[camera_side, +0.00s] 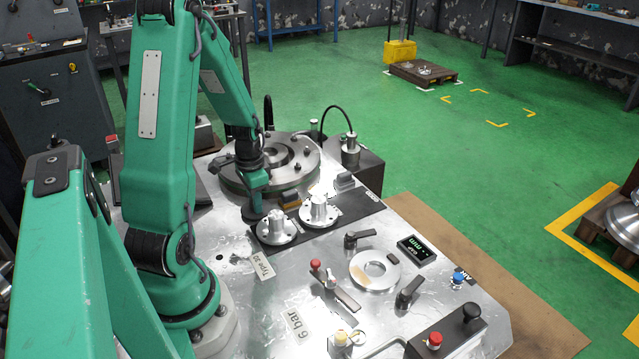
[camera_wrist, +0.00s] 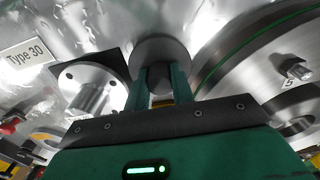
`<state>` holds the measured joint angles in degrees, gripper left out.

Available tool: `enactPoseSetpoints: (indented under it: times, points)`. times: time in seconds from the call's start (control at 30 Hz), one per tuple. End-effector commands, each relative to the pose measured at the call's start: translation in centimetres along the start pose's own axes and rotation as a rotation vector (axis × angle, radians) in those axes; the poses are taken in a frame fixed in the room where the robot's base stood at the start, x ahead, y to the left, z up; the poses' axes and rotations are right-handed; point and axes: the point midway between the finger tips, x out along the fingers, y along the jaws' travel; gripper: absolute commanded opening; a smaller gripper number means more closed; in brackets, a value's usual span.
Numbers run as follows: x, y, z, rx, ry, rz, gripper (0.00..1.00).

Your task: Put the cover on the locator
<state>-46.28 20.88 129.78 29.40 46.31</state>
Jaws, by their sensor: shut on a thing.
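My gripper (camera_side: 257,197) points down at the left end of the black plate. It is shut on a dark round disc, which I take to be the cover (camera_side: 251,214); the fingers hide part of it. In the wrist view the disc (camera_wrist: 161,52) shows between and beyond the green fingers (camera_wrist: 161,82). I cannot tell whether it touches the surface below. A silver ring with a round centre (camera_side: 366,284), which looks like the locator, lies on the metal table at the front right. It is well apart from the gripper.
Two silver flanged hubs (camera_side: 276,232) (camera_side: 320,211) stand on the black plate (camera_side: 367,200), close right of my gripper. A large round table (camera_side: 305,173) is behind. Clamp levers (camera_side: 409,292) (camera_side: 355,240) flank the ring. A red-knobbed lever (camera_side: 330,280) stands left of it.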

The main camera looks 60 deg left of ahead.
Motion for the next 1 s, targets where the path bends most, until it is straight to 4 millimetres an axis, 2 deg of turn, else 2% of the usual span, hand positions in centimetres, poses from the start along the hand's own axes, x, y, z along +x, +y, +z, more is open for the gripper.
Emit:
enactPoseSetpoints:
  times: [1.0]
  points:
    - [-3.4, 0.0, 0.0, 0.0, 0.001, -0.001, 0.0]
